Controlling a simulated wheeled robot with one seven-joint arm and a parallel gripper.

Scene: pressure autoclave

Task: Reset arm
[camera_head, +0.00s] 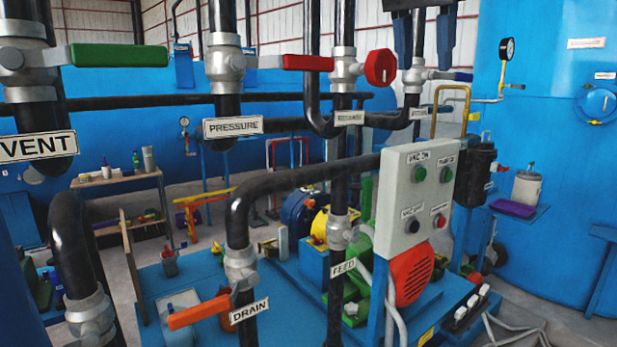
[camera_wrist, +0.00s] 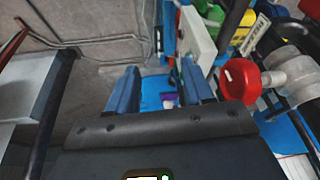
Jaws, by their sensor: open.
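My gripper (camera_head: 424,36) shows at the top of the head view, its two blue fingers pointing down with a gap between them. In the wrist view my gripper (camera_wrist: 158,88) also has its fingers apart, and nothing shows held between them. It hangs above the white control box (camera_head: 418,195) and just right of a red round valve knob (camera_head: 381,67). In the wrist view the red knob (camera_wrist: 240,80) is right of the fingers and looks close to the right one; I cannot tell whether they touch.
A blue tank (camera_head: 545,130) stands at the right. A side table (camera_head: 118,180) holds bottles. Open floor (camera_wrist: 105,90) shows left of the fingers.

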